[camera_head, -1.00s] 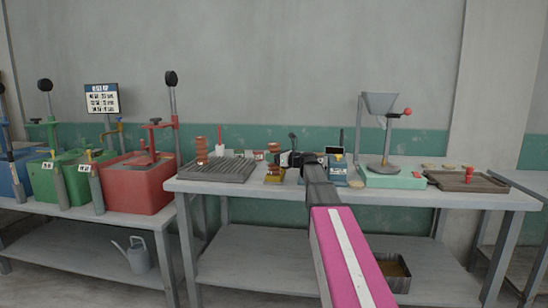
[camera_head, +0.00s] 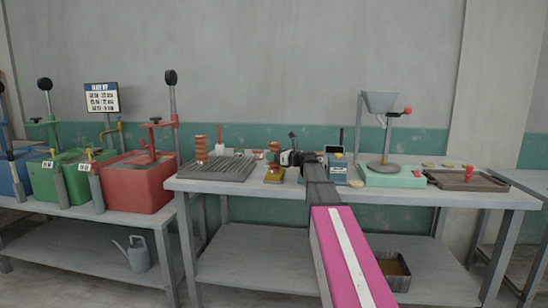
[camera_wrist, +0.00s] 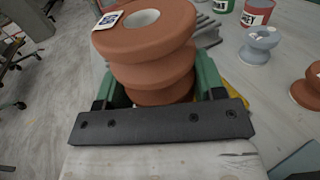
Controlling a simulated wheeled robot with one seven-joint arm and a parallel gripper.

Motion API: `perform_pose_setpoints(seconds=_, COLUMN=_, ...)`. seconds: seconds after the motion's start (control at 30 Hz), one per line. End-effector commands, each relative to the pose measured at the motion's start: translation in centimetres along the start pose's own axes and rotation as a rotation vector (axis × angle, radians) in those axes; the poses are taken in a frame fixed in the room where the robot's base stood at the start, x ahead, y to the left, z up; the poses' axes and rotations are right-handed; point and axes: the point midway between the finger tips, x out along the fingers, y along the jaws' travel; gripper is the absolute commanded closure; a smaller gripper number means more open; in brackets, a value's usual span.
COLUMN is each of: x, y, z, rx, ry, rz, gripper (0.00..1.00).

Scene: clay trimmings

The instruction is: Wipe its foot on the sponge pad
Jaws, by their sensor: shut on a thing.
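A ribbed terracotta piece (camera_wrist: 150,52) with a pale round hole in its top and a printed white label fills the upper middle of the wrist view. My gripper (camera_wrist: 160,92) is shut on it, with a green finger on each side. In the head view my gripper (camera_head: 284,158) is over the table with the terracotta piece (camera_head: 273,167) at its left. In the wrist view only a yellow edge (camera_wrist: 236,103) shows at the right finger. The piece's foot is hidden; I cannot tell whether it touches the pad.
A grey slatted rack (camera_head: 222,170) with another terracotta piece (camera_head: 201,150) stands to the left. A blue box (camera_head: 337,172) and a green-based hopper stand (camera_head: 393,179) are to the right. In the wrist view a grey-blue piece (camera_wrist: 259,46) and a terracotta piece (camera_wrist: 309,86) stand at the right.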

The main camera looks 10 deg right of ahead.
Motion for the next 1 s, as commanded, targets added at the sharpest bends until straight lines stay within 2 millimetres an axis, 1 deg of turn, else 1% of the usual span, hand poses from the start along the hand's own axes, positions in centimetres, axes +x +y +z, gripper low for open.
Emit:
perform_pose_setpoints(seconds=0.1, x=0.3, y=-0.8, z=0.0, rx=-0.001, ry=0.000, rz=-0.002, gripper=0.80)
perform_pose_setpoints(seconds=1.0, x=2.1, y=-4.7, z=0.0, rx=-0.002, ry=0.001, rz=-0.002, gripper=0.80)
